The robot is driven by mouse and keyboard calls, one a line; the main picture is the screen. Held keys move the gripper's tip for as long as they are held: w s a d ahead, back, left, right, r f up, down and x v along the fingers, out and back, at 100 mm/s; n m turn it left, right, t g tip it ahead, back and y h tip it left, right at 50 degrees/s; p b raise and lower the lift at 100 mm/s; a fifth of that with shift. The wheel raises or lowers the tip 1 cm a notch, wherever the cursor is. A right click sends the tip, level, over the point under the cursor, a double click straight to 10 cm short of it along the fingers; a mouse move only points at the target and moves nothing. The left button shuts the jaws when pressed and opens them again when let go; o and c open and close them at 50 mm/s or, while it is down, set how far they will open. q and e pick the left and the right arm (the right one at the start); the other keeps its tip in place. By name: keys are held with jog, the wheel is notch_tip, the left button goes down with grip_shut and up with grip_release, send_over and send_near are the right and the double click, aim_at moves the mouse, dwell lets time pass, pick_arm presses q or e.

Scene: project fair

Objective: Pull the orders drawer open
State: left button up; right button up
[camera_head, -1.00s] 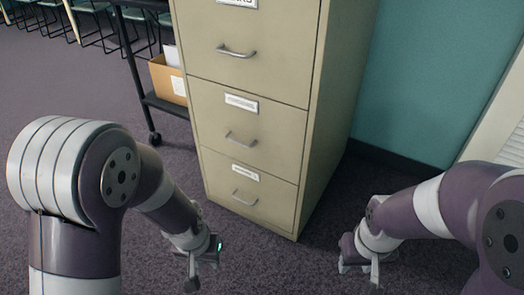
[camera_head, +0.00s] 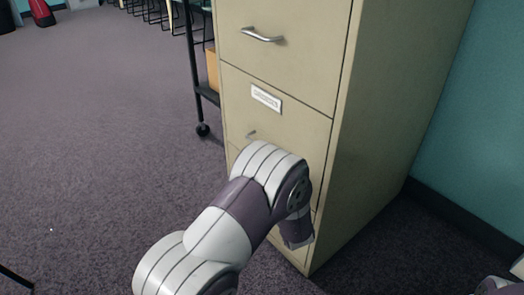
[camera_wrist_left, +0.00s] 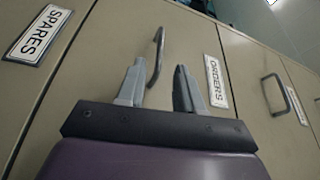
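The orders drawer (camera_head: 300,128) is the middle front of a beige filing cabinet and looks closed. Its label reads ORDERS in the left wrist view (camera_wrist_left: 216,81). Its metal handle (camera_wrist_left: 156,55) shows there between the fingertips of my left gripper (camera_wrist_left: 160,69). The gripper is open, with a finger to each side of the handle; I cannot tell whether either touches it. In the head view my left arm hides the gripper and the lower part of the drawer, with a bit of the handle (camera_head: 252,134) showing. My right gripper is out of view.
The drawer above has its own handle (camera_head: 262,35). A SPARES label (camera_wrist_left: 39,35) marks the drawer below. A black wheeled cart (camera_head: 202,95) with a cardboard box (camera_head: 212,70) stands left of the cabinet. Carpet (camera_head: 100,130) is open to the left; a teal wall (camera_head: 475,130) is at right.

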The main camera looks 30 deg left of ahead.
pick_arm(q)
jog(key=b+x, duration=0.1)
jog(key=x, duration=0.1)
jog(key=b+x, duration=0.1)
jog(key=x, duration=0.2)
jog(key=b+x, duration=0.2)
jog(key=shift+w+a+f, duration=0.15)
jog(key=shift+w+f, duration=0.05)
jog(key=shift+f, duration=0.05)
jog(key=shift+w+a+r, duration=0.25)
jog(key=shift+w+a, duration=0.1)
grip_shut()
